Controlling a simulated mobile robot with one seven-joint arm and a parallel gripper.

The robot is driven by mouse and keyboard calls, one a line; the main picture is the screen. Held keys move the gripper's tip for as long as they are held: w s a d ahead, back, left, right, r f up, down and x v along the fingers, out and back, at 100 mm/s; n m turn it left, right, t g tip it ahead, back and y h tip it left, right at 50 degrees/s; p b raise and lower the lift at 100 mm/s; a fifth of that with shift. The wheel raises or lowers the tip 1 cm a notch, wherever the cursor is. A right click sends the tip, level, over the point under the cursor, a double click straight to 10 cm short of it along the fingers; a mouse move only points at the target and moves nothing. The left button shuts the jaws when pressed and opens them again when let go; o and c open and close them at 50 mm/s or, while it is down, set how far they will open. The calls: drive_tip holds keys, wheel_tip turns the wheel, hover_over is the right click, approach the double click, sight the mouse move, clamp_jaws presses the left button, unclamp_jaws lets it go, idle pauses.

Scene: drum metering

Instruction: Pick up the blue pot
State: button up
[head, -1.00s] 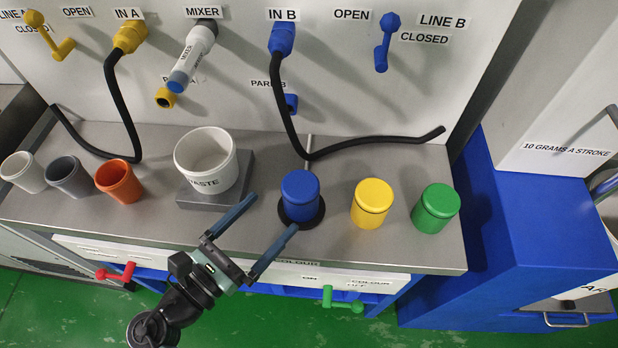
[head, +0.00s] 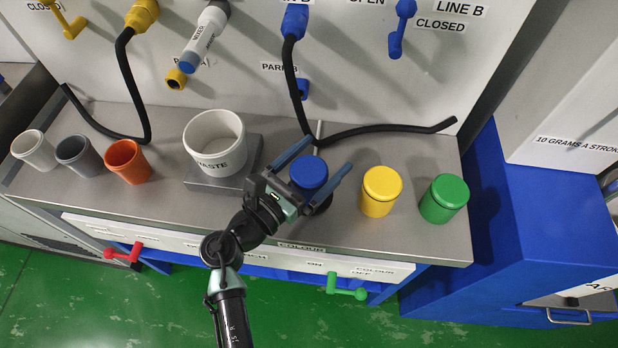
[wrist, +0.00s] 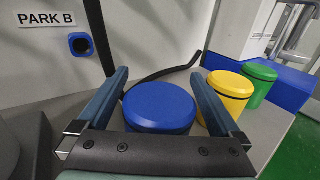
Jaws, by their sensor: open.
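The blue pot (head: 309,172) stands upright on the grey bench, on a dark round base, at the middle of the head view. Its lid also fills the lower middle of the wrist view (wrist: 159,107). My gripper (head: 321,155) is open, with one finger on each side of the blue pot. In the wrist view the two fingers (wrist: 160,85) show left and right of the lid, with a visible gap at the left finger. I cannot tell whether the right finger touches the pot. The pot's lower body is mostly hidden by my gripper.
A yellow pot (head: 381,191) and a green pot (head: 444,199) stand to the right. The white waste cup (head: 215,145) stands on a grey block to the left. A black hose (head: 385,129) lies behind. Orange (head: 128,162), grey and white cups stand far left.

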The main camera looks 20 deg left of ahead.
drive_tip(key=shift+r, duration=0.1)
drive_tip(key=c, duration=1.4)
